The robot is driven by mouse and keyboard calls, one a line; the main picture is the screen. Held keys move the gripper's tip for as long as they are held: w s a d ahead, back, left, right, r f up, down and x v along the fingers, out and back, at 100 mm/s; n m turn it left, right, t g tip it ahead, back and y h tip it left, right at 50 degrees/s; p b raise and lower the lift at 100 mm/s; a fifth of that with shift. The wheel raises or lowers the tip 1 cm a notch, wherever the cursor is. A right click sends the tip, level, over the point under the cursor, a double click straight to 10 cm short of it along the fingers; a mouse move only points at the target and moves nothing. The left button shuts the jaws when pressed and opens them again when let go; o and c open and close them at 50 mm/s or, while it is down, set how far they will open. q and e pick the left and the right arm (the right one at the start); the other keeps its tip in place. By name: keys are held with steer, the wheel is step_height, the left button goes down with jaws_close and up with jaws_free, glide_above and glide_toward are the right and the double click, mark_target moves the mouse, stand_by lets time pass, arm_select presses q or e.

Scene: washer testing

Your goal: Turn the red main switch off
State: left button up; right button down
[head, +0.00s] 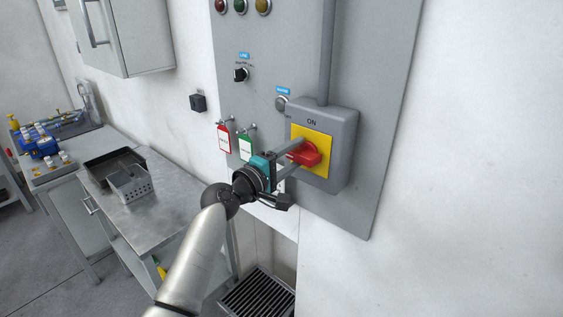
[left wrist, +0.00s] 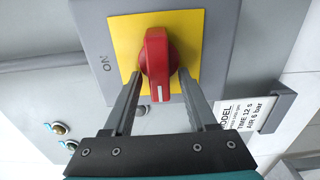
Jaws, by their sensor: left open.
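The red main switch (head: 312,156) is a rotary handle on a yellow plate (head: 325,147) on a grey box (head: 346,131) marked ON at the top. In the left wrist view the red handle (left wrist: 155,55) stands upright in the picture, with its white mark at the lower end and the ON label to the left. The handle's long side lies crosswise to the direction of ON. My left gripper (head: 297,154) is open at the switch, one finger on each side of the handle. In the left wrist view gaps show between fingers and handle. My right gripper is not in view.
A red tag (head: 224,139) and a green tag (head: 246,148) hang left of the switch box. Knobs and lamps sit higher on the grey panel (head: 377,80). A metal table (head: 165,190) with a dark tray and perforated basket stands left. A floor grate (head: 258,296) lies below.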

arm_select(q)
steer(key=b+v, duration=0.1)
steer(key=v, duration=1.4)
steer(key=shift+s, duration=0.1)
steer(key=s+a+f+m+g+y+b, duration=0.1)
steer(key=s+a+f+g+y+b, duration=0.15)
steer(key=f, duration=1.35)
steer(key=s+a+f+m+g+y+b, duration=0.1)
steer(key=s+a+f+y+b, duration=0.2)
steer(key=f, duration=1.3)
steer(key=s+a+f+m+g+y+b, duration=0.15)
steer(key=s+f+b, duration=0.25)
steer(key=f, duration=1.2)
steer(key=s+a+f+m+g+y+b, duration=0.1)
steer(key=s+f+m+g+y+b, duration=0.3)
steer(key=s+f, duration=1.4)
steer(key=s+f+m+g+b, duration=0.2)
steer(key=s+f, duration=0.3)
steer(key=s, duration=0.4)
steer(key=s+f+m+g+b, duration=0.1)
steer(key=s+f+m, duration=0.3)
steer(key=s, duration=0.5)
steer(key=shift+s+a+f+g+b, duration=0.2)
steer(key=shift+s+f+g+b, duration=0.15)
steer(key=shift+f+g, duration=0.35)
steer(key=shift+r, duration=0.1)
